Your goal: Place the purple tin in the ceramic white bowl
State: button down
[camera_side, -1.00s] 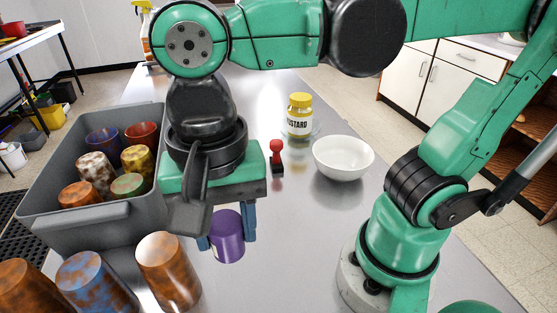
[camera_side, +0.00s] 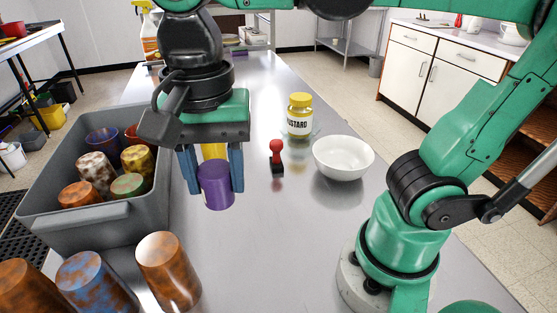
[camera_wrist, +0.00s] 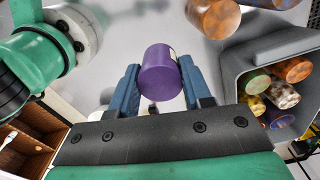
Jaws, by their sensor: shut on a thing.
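The purple tin (camera_side: 216,186) hangs between the blue fingers of my gripper (camera_side: 213,172), which is shut on it. The tin is held above the steel table, left of the bowl. In the wrist view the purple tin (camera_wrist: 160,75) sits between the fingertips of my gripper (camera_wrist: 160,82), its round end facing the camera. The white ceramic bowl (camera_side: 343,158) stands upright on the table to the right and looks empty.
A grey crate (camera_side: 110,232) with several mottled cups stands at the left. More cups (camera_side: 168,270) stand at the front left. A red-handled stamp (camera_side: 277,157) and a mustard jar (camera_side: 299,117) stand between my gripper and the bowl or behind. The table's middle front is clear.

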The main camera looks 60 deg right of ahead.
jog(key=w+d+f+m, duration=0.1)
jog(key=w+d+m, duration=0.35)
jog(key=d, duration=0.45)
jog(key=m, duration=1.1)
send_near(345, 144)
jog(key=s+a+r, duration=0.1)
jog(key=a+r, duration=0.3)
jog(key=a, duration=0.2)
jog(key=shift+s+f, duration=0.1)
jog(key=shift+f, duration=5.05)
jog(key=shift+c, duration=1.5)
grip_release()
